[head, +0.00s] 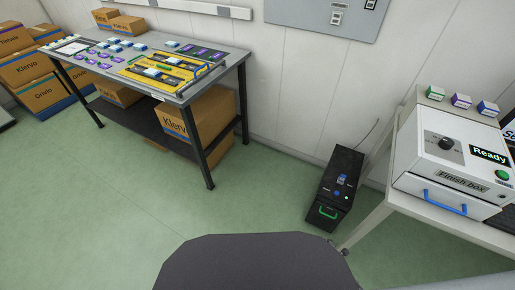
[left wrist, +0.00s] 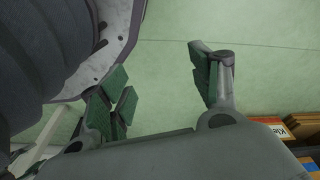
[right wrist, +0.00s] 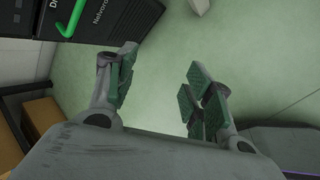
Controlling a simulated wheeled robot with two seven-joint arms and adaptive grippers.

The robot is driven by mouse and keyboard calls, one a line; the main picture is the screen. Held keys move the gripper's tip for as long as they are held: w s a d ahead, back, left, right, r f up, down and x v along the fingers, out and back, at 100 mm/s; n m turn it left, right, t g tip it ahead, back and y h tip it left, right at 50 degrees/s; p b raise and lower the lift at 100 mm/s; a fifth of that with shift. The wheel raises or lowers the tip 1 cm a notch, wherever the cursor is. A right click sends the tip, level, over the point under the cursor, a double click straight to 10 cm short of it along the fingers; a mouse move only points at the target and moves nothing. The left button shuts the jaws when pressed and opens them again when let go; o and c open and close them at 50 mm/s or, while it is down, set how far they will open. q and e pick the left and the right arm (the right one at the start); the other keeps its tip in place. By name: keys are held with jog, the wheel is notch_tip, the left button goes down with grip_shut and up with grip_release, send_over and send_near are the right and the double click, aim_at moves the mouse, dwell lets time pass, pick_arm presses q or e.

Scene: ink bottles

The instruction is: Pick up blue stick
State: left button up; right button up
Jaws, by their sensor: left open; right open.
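No blue stick can be told for certain in any view. The grey table (head: 215,88) at the left in the head view holds several small blue-and-white pieces, purple pieces, and a yellow tray (head: 130,73); these are too small to identify. A thin blue bar lies near the tray's right end. My left gripper (left wrist: 158,85) is open and empty above bare green floor in the left wrist view. My right gripper (right wrist: 165,88) is open and empty over the floor in the right wrist view. Neither gripper shows in the head view.
A black box with a green handle (head: 328,212) stands on the floor by the wall. At right, a white finish box (head: 440,155) sits on a light table, with several small colour-marked boxes behind it. Cardboard boxes (head: 225,120) stand under the grey table. The green floor between is clear.

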pick_arm(q)
jog(key=w+d+r+b, duration=0.1)
jog(key=w+r+b, duration=0.2)
jog(key=r+b, duration=0.3)
jog(key=w+d+r+h+b, duration=0.1)
jog(key=w+d+r+b, duration=0.1)
jog(key=r+b, duration=0.5)
jog(key=shift+w+r+t, duration=0.4)
jog(key=shift+r, duration=0.25)
pick_arm(e)
jog(key=shift+w+d+r+n+t+h, duration=1.05)
jog(key=shift+w+r+n, duration=1.3)
jog(key=shift+w, duration=1.35)
jog(key=shift+w+d+r+n+t+h, duration=0.55)
jog(key=shift+w+d+r+n+t, duration=1)
jog(key=shift+w+r, duration=1.65)
jog(key=shift+w+d+r+n+t+h, duration=0.8)
jog(key=shift+w+d+r+n, duration=0.95)
jog(key=shift+w+n, duration=1.7)
pick_arm(q)
jog(key=shift+w+d+b, duration=0.1)
jog(key=shift+b, duration=0.2)
pick_arm(e)
jog(key=shift+w+a+r+m, duration=0.2)
jog(key=shift+w+a+m, duration=0.05)
jog(key=shift+w+m, duration=0.5)
